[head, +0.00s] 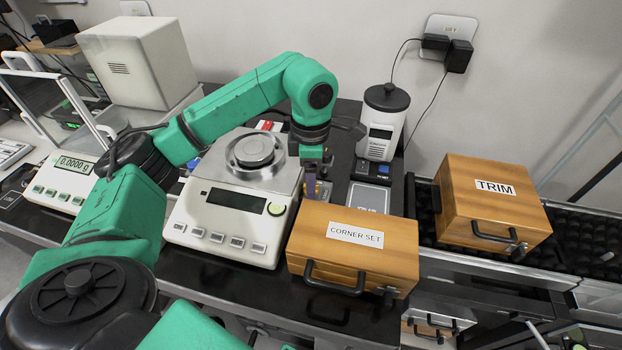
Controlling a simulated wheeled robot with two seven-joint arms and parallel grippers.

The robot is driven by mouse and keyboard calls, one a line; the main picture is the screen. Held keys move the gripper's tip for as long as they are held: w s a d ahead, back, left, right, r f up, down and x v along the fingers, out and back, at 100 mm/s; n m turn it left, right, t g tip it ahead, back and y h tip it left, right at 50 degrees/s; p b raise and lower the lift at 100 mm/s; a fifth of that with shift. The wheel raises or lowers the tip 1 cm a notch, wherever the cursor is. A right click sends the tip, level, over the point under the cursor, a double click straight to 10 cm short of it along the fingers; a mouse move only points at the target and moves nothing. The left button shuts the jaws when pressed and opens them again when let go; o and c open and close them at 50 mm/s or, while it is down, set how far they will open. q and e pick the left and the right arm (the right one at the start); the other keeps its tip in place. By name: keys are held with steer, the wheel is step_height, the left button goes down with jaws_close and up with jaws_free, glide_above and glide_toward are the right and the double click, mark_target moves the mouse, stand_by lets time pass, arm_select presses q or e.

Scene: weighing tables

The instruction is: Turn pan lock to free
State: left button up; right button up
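A white balance (222,218) with a round metal pan (256,152) stands on the black bench, its dark display and a row of buttons facing me. My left gripper (318,172) points down just right of the pan, behind the CORNER SET box. Its fingertips are small and partly hidden, so I cannot tell whether they are open or hold anything. My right gripper is not in view.
The wooden CORNER SET box (352,247) stands close in front of my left gripper. A wooden TRIM box (491,203) is at the right. A white canister device (383,122) stands behind. Another balance (66,183) reading 0.0000 g is at the left.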

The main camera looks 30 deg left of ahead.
arm_select(q)
jaws_close()
steer(key=shift+m, duration=1.6)
steer(key=shift+o, duration=0.9)
jaws_free()
steer(key=shift+r, duration=0.1)
